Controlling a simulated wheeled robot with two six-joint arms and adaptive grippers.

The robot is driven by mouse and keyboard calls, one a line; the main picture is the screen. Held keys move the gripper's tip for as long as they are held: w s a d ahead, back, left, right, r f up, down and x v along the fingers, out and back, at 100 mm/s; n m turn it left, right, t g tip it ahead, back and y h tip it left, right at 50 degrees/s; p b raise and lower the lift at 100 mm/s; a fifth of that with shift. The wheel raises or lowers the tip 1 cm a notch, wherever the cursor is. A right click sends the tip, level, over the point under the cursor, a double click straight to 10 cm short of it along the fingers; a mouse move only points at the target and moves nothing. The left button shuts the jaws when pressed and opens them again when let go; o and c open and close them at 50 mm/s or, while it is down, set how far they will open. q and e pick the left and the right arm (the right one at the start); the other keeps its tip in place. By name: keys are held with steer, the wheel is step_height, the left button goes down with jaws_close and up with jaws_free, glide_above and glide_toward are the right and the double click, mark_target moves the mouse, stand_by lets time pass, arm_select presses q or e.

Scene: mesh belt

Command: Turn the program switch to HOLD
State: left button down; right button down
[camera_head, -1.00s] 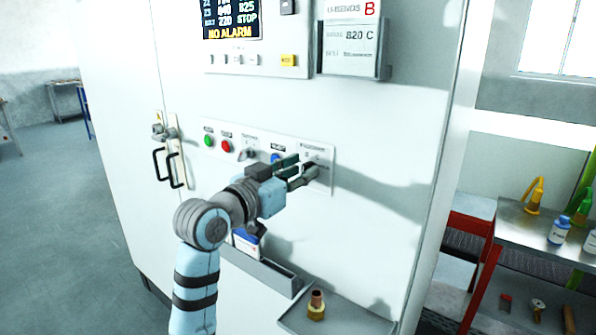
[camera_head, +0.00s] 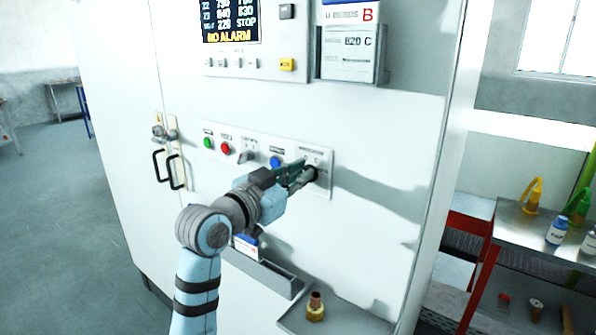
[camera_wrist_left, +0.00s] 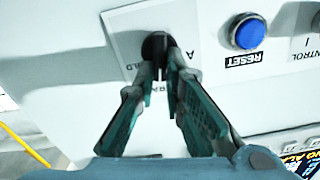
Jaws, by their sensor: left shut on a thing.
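The program switch (camera_wrist_left: 155,44) is a black rotary knob on a pale plate at the right end of the button panel on the white cabinet. In the head view the switch (camera_head: 311,173) is partly covered by the fingers. My left gripper (camera_head: 304,176) reaches it from the lower left. In the left wrist view the gripper (camera_wrist_left: 160,62) has its two green fingers closed on the knob, one on each side. Plate lettering beside the knob is partly hidden, with "OLD" and "A" showing. My right gripper is not in view.
Left of the switch are a blue reset button (camera_head: 275,162), another selector (camera_head: 246,157), a red button (camera_head: 226,149) and a green button (camera_head: 208,142). A display (camera_head: 230,20) reads NO ALARM.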

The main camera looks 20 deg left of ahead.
arm_select(q)
steer(key=shift+s+d+f+m+p, duration=0.15)
steer(key=shift+m+p, duration=0.2)
steer(key=shift+m, duration=1.5)
steer(key=shift+d+f+m+p, duration=0.15)
steer(key=shift+m+p, duration=0.25)
steer(key=shift+m, duration=1.4)
steer(key=shift+s+d+f+m+p, duration=0.15)
steer(key=shift+m+p, duration=0.2)
steer(key=shift+m, duration=1.5)
steer(key=shift+w, duration=0.1)
steer(key=c, duration=1.7)
jaws_free()
